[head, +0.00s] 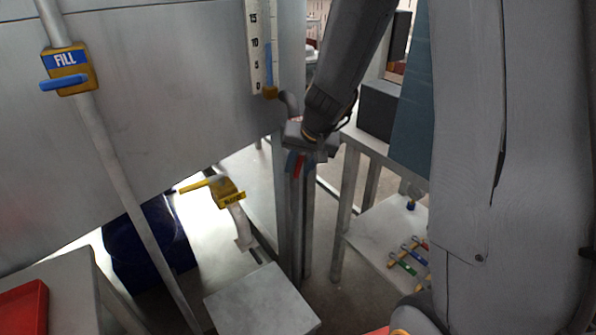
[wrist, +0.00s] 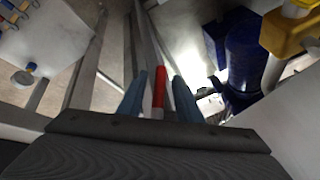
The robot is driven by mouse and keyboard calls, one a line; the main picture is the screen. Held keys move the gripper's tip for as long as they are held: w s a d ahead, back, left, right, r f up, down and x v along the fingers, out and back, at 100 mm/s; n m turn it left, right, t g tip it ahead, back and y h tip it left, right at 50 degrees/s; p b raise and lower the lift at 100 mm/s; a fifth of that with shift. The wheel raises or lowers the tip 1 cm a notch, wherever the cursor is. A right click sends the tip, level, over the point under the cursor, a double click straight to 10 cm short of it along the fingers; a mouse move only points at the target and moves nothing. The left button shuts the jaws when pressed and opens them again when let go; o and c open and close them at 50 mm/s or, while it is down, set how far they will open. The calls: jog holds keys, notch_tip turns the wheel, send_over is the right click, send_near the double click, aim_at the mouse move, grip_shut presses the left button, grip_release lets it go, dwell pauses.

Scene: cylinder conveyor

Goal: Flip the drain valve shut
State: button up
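The yellow valve (head: 228,195) has a yellow lever that sticks out to the left and a white spout below. I cannot read its label clearly. A yellow valve body on a white pipe, likely the same one, shows at the top right of the wrist view (wrist: 288,32). My gripper (head: 299,165) hangs to the right of and above this valve in the picture, apart from it. Its two blue fingers also show in the wrist view (wrist: 159,95), spread apart. A red strip (wrist: 159,88) shows between them with gaps on both sides; I cannot tell what it is.
A FILL valve (head: 66,70) with a blue lever sits on a pipe at the upper left. A large grey tank (head: 150,120) fills the left. A blue drum (head: 145,245) stands under it. A metal post (head: 295,230) stands below my gripper. Small coloured-handled parts (head: 408,258) are at the right.

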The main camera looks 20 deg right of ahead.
jog(key=shift+w+f, duration=0.15)
jog(key=shift+f, duration=0.2)
grip_shut()
jog(key=shift+a, duration=0.15)
